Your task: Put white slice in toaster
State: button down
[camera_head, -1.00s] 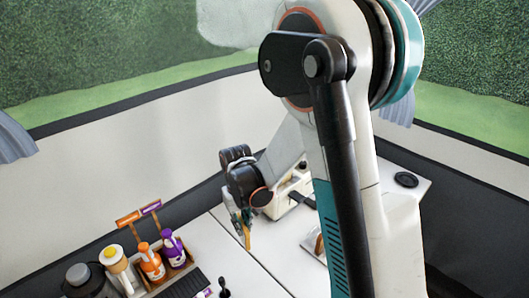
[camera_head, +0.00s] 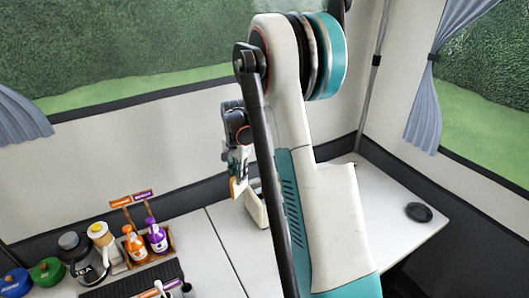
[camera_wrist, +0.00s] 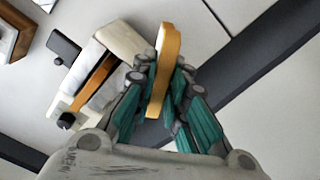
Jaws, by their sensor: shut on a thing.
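My gripper (camera_wrist: 160,105) is shut on a bread slice (camera_wrist: 166,50), seen nearly edge-on with an orange-brown crust. In the head view, my gripper (camera_head: 238,165) holds the slice (camera_head: 238,188) above the table. The cream toaster (camera_wrist: 124,40) is just left of the held slice in the wrist view, apart from it as far as I can tell. An orange-brown strip (camera_wrist: 96,82), looking like another slice's crust, shows along the toaster's slot. In the head view, the toaster (camera_head: 255,208) is partly hidden by my arm.
A bottle rack (camera_head: 148,262) with orange and purple bottles stands left on the white table (camera_head: 225,230). A blender (camera_head: 82,258) and lidded pots are farther left. A black disc (camera_head: 419,212) lies at right. A wooden-edged item (camera_wrist: 14,32) shows upper left in the wrist view.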

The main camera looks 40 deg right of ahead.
jog(key=s+d+r+m, duration=0.1)
jog(key=d+r+m, duration=0.15)
jog(key=d, duration=0.35)
jog(key=d+r+m, duration=0.1)
jog(key=d+m, duration=0.3)
jog(key=d, duration=0.2)
notch_tip(320, 180, down, 8)
jog(key=b, duration=0.3)
jog(key=shift+s+b, duration=0.2)
jog(key=shift+b, duration=0.15)
jog(key=shift+a+r, duration=0.1)
jog(key=shift+r, duration=0.05)
jog(key=c, duration=1.5)
grip_release()
jog(key=shift+c, duration=0.2)
jog(key=shift+o, duration=0.6)
jog(key=shift+o, duration=0.6)
